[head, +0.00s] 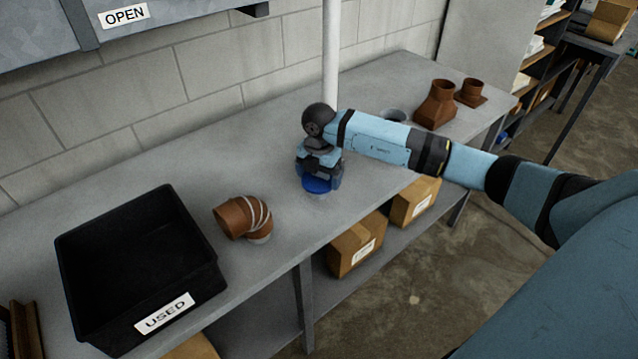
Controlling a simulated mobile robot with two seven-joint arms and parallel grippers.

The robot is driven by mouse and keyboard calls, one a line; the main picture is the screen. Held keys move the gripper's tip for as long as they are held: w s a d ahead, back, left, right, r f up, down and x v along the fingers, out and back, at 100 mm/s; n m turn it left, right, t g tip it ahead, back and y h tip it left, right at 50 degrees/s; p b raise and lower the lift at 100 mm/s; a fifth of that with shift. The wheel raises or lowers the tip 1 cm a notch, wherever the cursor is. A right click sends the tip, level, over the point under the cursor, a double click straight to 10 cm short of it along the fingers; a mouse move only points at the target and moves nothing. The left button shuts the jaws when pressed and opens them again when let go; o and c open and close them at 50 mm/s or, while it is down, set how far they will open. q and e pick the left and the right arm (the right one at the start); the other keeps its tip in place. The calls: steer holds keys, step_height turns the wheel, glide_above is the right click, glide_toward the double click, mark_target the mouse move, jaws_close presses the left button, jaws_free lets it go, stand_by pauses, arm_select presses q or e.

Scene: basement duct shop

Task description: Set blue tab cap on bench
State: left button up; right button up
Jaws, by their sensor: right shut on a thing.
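The blue tab cap (317,185) is at my right gripper (319,178), over the middle of the grey bench (270,160). My right gripper is shut on the cap from above and hides most of it. Only the cap's lower blue part shows. The cap is at or very near the bench top; I cannot tell whether it touches. My left gripper is not in view.
A brown elbow duct (242,217) lies left of the gripper. A black bin (140,265) labelled USED stands farther left. A white pipe (331,60) rises behind the gripper. Brown duct fittings (437,105) stand at the right end. Bench around the cap is clear.

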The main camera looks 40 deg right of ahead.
mark_target(319, 178)
steer(key=shift+f, duration=1.8)
steer(key=shift+f, duration=0.15)
steer(key=o, duration=0.6)
step_height(319, 178, up, 12)
steer(key=shift+r+b, duration=0.2)
steer(key=shift+b, duration=0.6)
